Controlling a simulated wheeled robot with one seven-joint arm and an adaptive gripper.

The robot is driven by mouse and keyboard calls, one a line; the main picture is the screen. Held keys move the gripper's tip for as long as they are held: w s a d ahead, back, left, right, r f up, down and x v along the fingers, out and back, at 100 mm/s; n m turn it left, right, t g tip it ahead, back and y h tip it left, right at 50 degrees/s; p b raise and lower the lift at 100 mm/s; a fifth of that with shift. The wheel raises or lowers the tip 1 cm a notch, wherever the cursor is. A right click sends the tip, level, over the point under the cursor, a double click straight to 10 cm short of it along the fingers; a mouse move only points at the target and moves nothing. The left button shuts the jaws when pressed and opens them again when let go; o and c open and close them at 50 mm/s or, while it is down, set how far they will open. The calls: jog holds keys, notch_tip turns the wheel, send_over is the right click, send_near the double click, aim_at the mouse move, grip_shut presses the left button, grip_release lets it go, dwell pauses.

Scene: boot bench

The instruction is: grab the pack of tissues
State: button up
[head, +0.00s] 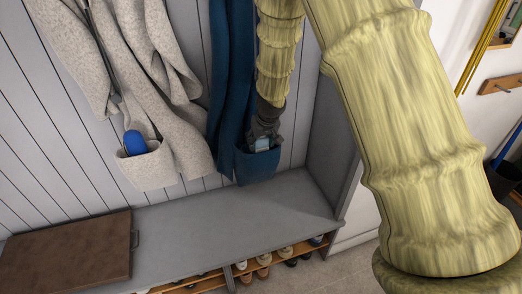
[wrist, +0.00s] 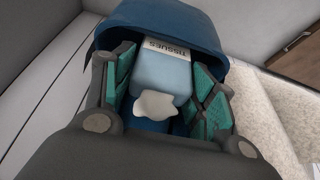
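The pack of tissues (wrist: 165,72) is light blue with a white label reading "TISSUES" and a white tissue tuft sticking out. It sits in the pocket (head: 258,168) of a dark blue coat; its lower part is hidden in the pocket. In the head view the pack (head: 262,144) shows just under my gripper (head: 263,138). In the wrist view my gripper (wrist: 165,92) is open, with one teal-padded finger on each side of the pack, inside the pocket opening. Narrow gaps seem to show between the pads and the pack.
A cream coat (head: 150,90) hangs to the left, with a blue object (head: 135,142) in its pocket (head: 148,168). Below is a grey bench (head: 215,215) with a brown board (head: 65,255) and shoes (head: 264,272) underneath. A grey side panel (head: 328,140) stands close on the right.

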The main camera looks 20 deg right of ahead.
jog(key=c, duration=0.5)
jog(key=shift+o, duration=0.2)
jog(key=shift+r, duration=0.15)
jog(key=shift+r+b, duration=0.3)
jog(key=shift+r, duration=0.35)
jog(key=shift+d+f+m+y+b, duration=0.15)
jog(key=shift+d+y+b, duration=0.35)
jog(key=shift+y+b, duration=0.1)
jog(key=shift+d+f+m+y+b, duration=0.15)
jog(key=shift+d+y+b, duration=0.3)
jog(key=shift+y+b, duration=0.15)
jog(key=shift+d, duration=0.15)
jog(key=shift+d+r+y+b, duration=0.1)
jog(key=shift+d+y+b, duration=0.05)
jog(key=shift+y+b, duration=0.3)
